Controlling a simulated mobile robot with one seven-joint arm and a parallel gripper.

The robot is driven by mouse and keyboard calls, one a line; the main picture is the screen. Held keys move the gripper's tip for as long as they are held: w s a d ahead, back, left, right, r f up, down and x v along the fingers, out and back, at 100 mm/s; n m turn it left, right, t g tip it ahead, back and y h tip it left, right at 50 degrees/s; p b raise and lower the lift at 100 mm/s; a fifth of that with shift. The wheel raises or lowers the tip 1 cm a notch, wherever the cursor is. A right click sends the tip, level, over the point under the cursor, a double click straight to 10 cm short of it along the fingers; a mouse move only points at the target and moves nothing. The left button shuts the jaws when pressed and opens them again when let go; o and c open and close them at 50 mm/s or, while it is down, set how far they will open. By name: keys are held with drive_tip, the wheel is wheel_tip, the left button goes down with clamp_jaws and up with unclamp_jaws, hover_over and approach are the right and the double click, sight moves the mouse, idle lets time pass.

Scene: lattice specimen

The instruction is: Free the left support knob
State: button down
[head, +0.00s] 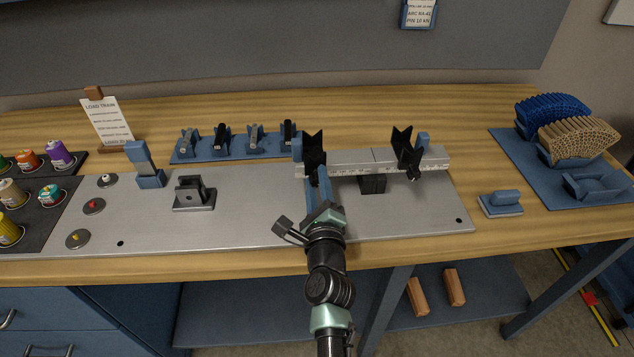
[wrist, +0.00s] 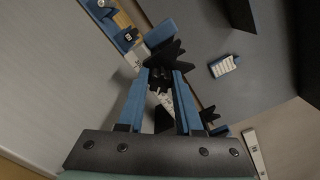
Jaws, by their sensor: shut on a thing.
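The left support (head: 314,146) is a black V-shaped block standing on the left part of a pale graduated rail (head: 350,160). My gripper (head: 317,172) reaches it from the front, with its blue fingers at the support's lower front. In the wrist view, the fingers (wrist: 160,76) are shut on a dark knob (wrist: 159,82) just below the black support (wrist: 170,54). The knob is hidden behind my fingers in the head view. The right support (head: 405,144) is a matching black V block, with its own dark knob (head: 413,176) uncovered at the front.
A dark block (head: 372,184) sits under the rail's middle. A dark fixture (head: 194,194) and a blue upright piece (head: 147,168) stand left on the metal plate (head: 250,225). A blue rack (head: 240,148) of several small tools lies behind. A blue block (head: 502,202) lies right.

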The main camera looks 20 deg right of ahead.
drive_tip(key=n+b, duration=0.1)
drive_tip(key=n, duration=0.6)
drive_tip(key=n+b, duration=0.2)
drive_tip(key=n, duration=0.4)
drive_tip(key=shift+f+n, duration=0.1)
drive_tip(key=shift+n, duration=0.3)
drive_tip(key=n+b, duration=0.1)
drive_tip(key=n, duration=0.2)
drive_tip(key=shift+n+b, duration=0.3)
drive_tip(key=shift+b, duration=0.1)
drive_tip(key=n+b, duration=0.1)
drive_tip(key=n, duration=0.2)
drive_tip(key=shift+n+b, duration=0.3)
drive_tip(key=shift+b, duration=0.1)
drive_tip(key=n+b, duration=0.1)
drive_tip(key=n, duration=0.2)
drive_tip(key=shift+n, duration=0.3)
drive_tip(key=shift+n+b, duration=0.7)
drive_tip(key=shift+n, duration=0.9)
